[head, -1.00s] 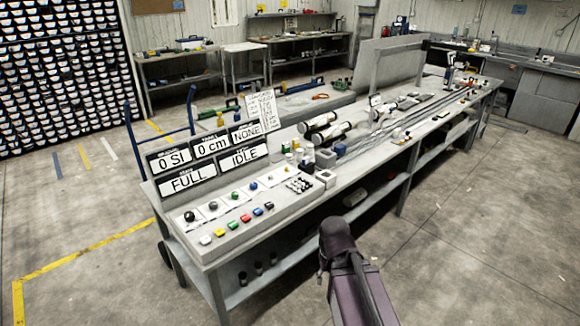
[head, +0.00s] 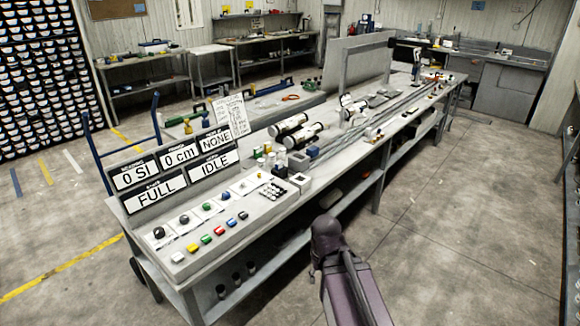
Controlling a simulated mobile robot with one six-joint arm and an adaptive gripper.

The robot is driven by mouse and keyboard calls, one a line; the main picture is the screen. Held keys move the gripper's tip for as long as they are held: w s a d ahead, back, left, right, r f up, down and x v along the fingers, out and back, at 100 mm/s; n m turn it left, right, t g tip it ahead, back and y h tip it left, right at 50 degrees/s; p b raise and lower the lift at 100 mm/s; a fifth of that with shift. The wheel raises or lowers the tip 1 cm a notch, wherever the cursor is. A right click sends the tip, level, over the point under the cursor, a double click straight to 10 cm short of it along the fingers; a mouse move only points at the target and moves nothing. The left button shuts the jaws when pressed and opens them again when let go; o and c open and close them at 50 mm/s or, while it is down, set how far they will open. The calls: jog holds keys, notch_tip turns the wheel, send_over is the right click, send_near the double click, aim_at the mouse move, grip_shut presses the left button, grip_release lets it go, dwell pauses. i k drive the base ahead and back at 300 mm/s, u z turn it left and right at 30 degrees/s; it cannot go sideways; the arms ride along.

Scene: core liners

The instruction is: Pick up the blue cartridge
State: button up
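Small coloured pieces sit in a row along the front of a grey tray panel (head: 170,281) at the near left end of the long workbench. A small blue piece (head: 231,222) lies near the right end of that row, beside a red one (head: 219,230). A blue-topped piece (head: 225,195) also stands in the row behind. The pieces are too small to tell which is the cartridge. My dark purple arm rises from the bottom edge in front of the bench, apart from the tray. My gripper cannot be made out.
Display signs (head: 160,182) stand behind the tray. A storage rack (head: 45,80) stands at the left. The floor (head: 440,245) right of the bench is clear.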

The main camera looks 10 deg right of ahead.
aim_at(278, 166)
jog(key=z, duration=0.2)
jog(key=i, duration=0.9)
jog(key=u, duration=0.3)
